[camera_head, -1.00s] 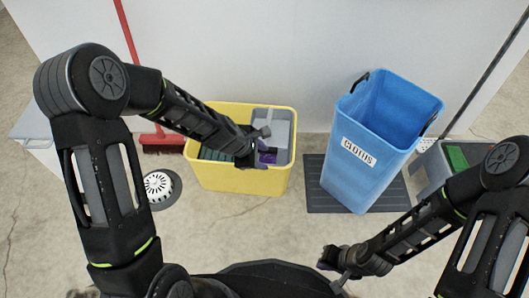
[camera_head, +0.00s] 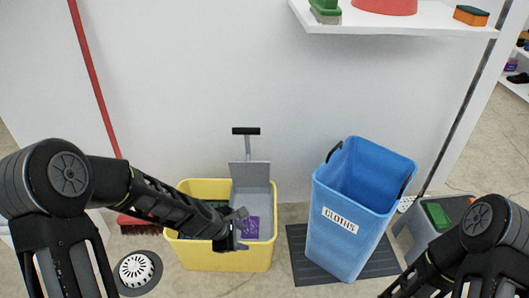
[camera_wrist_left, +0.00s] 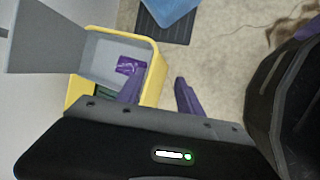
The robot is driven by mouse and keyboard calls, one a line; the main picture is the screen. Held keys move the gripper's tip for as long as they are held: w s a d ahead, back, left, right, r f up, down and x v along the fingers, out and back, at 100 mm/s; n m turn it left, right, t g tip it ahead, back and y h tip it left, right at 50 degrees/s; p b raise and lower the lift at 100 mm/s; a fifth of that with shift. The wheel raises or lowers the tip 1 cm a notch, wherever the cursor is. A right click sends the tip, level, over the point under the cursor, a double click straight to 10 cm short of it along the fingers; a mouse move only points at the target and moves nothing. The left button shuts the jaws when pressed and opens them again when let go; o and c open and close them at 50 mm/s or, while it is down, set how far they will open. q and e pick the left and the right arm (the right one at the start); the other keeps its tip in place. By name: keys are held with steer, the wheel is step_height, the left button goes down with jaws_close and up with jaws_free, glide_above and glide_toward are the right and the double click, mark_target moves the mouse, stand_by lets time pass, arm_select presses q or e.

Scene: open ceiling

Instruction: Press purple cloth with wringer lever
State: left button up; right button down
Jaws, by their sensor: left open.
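The purple cloth (camera_head: 251,226) lies inside the grey wringer (camera_head: 264,202) on the right side of the yellow bucket (camera_head: 222,258). It also shows in the left wrist view (camera_wrist_left: 128,65). The wringer lever (camera_head: 246,132) stands upright behind the wringer with a dark cross handle on top. My left gripper (camera_head: 240,238) is over the bucket's front, left of and nearer than the cloth. In the left wrist view its two purple fingers (camera_wrist_left: 160,92) are apart with nothing between them. My right gripper is out of view; only its arm shows at the lower right.
A blue bin (camera_head: 347,240) labelled CLOTHS stands on a dark mat (camera_head: 298,250) to the right. A red broom (camera_head: 98,100) leans on the wall at left. A round floor drain (camera_head: 137,270) is left of the bucket. A white shelf (camera_head: 420,22) juts out at upper right.

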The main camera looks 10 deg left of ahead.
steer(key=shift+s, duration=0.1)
arm_select(q)
steer(key=s+d+f+m+g, duration=0.2)
steer(key=s+d+f+m, duration=0.1)
steer(key=s+f+m, duration=0.7)
steer(key=s+d+f+m+g, duration=0.2)
steer(key=s+d+f+m, duration=0.2)
steer(key=s+f+m, duration=0.5)
steer(key=s+r+p, duration=0.2)
steer(key=r+p, duration=1.3)
steer(key=r, duration=0.2)
steer(key=s+d+r+p, duration=0.1)
steer(key=s+r+p, duration=0.1)
steer(key=r+p, duration=1.4)
steer(key=shift+d+r+n+h, duration=0.2)
steer(key=shift+r+n+h, duration=0.15)
steer(key=shift+r, duration=0.4)
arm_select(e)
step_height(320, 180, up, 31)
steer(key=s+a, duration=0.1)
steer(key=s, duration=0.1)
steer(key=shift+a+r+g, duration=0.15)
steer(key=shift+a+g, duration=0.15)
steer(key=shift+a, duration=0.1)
